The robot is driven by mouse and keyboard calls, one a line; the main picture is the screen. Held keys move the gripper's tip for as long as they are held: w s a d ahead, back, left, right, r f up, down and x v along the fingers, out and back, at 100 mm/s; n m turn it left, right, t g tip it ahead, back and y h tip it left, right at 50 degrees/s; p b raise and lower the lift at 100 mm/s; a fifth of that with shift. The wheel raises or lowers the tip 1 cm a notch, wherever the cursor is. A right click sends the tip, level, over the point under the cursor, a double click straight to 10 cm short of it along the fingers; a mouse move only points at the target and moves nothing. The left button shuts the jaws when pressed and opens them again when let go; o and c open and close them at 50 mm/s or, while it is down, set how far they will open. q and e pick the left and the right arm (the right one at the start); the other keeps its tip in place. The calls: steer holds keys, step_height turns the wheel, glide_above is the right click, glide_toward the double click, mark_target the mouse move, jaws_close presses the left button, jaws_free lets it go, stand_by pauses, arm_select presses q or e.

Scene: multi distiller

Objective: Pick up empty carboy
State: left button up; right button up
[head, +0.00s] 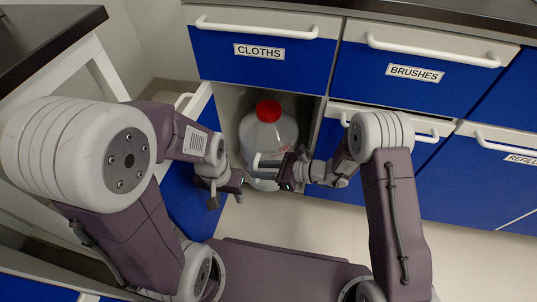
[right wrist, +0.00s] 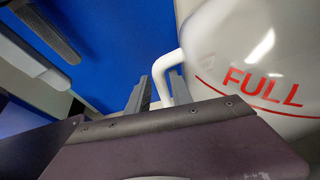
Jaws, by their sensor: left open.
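A large translucent white carboy (head: 262,134) with a red cap stands inside the open cabinet in the head view. In the right wrist view the carboy (right wrist: 245,55) carries the red word FULL, and its white handle (right wrist: 160,72) rises on its left side. My right gripper (head: 284,172) is at the carboy's front, and its two fingers (right wrist: 160,94) lie on either side of the handle; whether they press on it is unclear. My left gripper (head: 226,198) is open and empty, just left of the carboy by the cabinet opening.
The open blue cabinet door (head: 186,207) stands on the left, close to my left arm. Drawers labelled CLOTHS (head: 240,70) and BRUSHES (head: 375,72) are shut above the opening. Closed cabinets continue to the right, one labelled REFILL. The pale floor (head: 325,226) in front is clear.

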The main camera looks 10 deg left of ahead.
steer(key=shift+w+a+f, duration=0.1)
steer(key=shift+a+f, duration=0.45)
steer(key=shift+a, duration=0.15)
steer(key=shift+w+a+r, duration=0.1)
steer(key=shift+a+r, duration=0.05)
steer(key=shift+a, duration=0.1)
jaws_close()
stand_by(0.6)
